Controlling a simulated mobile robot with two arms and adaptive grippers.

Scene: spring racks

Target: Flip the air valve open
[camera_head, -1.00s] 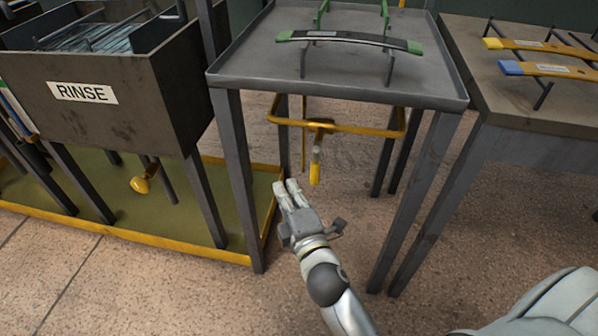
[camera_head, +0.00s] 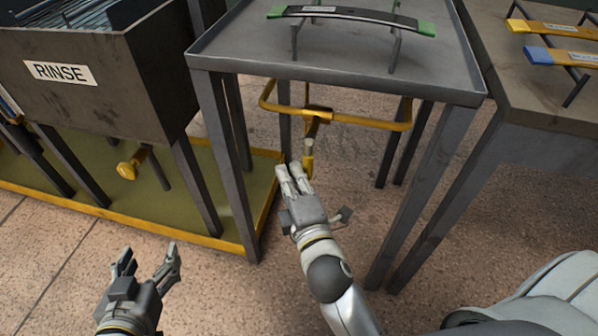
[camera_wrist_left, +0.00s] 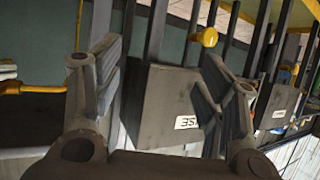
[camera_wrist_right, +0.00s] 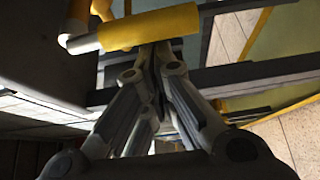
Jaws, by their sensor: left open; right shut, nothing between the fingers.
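The air valve appears to be the yellow lever (camera_head: 309,143) hanging from the yellow pipe frame (camera_head: 350,118) under the grey table. In the right wrist view a yellow cylindrical handle (camera_wrist_right: 150,28) crosses just beyond my right fingertips. My right gripper (camera_head: 294,172) is shut and empty, with its tips at the lever's lower end and partly covering it. Whether they touch cannot be told. In the right wrist view the fingertips (camera_wrist_right: 152,58) are together. My left gripper (camera_head: 148,257) is open and empty at the lower left, away from the lever.
The grey table (camera_head: 235,42) stands over the lever, with its legs on both sides. A RINSE tank (camera_head: 95,100) with a yellow knob (camera_head: 130,166) below stands at left. A yellow-edged tray (camera_head: 85,208) lies beneath it. Another table (camera_head: 555,105) stands at right.

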